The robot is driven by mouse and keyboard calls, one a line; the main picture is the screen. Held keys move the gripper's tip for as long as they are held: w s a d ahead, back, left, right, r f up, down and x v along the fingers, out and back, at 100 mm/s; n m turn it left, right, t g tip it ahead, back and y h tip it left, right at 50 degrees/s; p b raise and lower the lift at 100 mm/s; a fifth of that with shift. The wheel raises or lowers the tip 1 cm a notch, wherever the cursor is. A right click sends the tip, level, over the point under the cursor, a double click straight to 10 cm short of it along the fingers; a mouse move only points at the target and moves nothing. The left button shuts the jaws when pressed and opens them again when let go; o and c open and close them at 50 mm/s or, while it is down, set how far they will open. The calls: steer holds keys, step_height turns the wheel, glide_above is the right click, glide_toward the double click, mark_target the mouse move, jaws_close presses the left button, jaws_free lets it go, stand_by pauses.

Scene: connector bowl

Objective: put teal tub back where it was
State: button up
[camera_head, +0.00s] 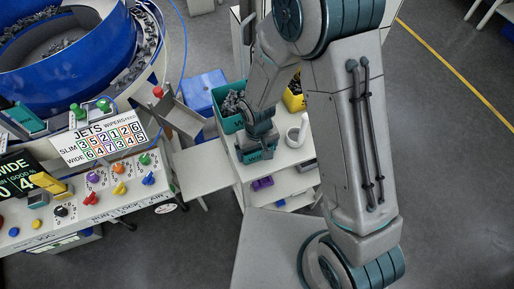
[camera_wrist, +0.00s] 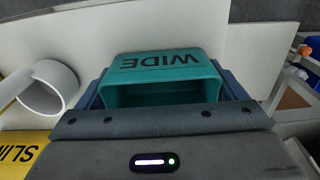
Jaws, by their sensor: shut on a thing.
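The teal tub (camera_wrist: 160,65) is in the wrist view, with WIDE on its wall reading upside down. My gripper (camera_wrist: 164,92) is shut on it, with blue-grey fingers at its left and right sides. Part of the tub's inside shows dark; the gripper body hides the rest. In the head view the held tub (camera_head: 262,155) is below my gripper (camera_head: 260,140), over the near part of the white cart top (camera_head: 288,156). I cannot tell whether it touches the top.
Another teal container (camera_head: 229,122) with grey parts stands behind on the cart, with a yellow bin (camera_head: 294,102) beyond. A white mug-like cylinder (camera_head: 294,138) stands to the right of the held tub. A blue bowl machine (camera_head: 75,85) and a control desk (camera_head: 130,195) stand left.

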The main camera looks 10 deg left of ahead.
steer(key=shift+f, duration=0.15)
steer(key=o, duration=0.7)
step_height(320, 180, up, 12)
steer(key=s+d+r+m+t, duration=0.1)
steer(key=s+d+r+m, duration=0.1)
steer(key=d+r, duration=0.3)
steer(key=s+d+r+m+t, duration=0.1)
steer(key=d+r, duration=0.4)
steer(key=d, duration=0.5)
steer(key=s+d+r+m+t+b, duration=0.1)
steer(key=s+d+r+m, duration=0.2)
steer(key=d+r, duration=0.3)
steer(key=shift+s+d, duration=0.65)
steer(key=shift+s, duration=0.15)
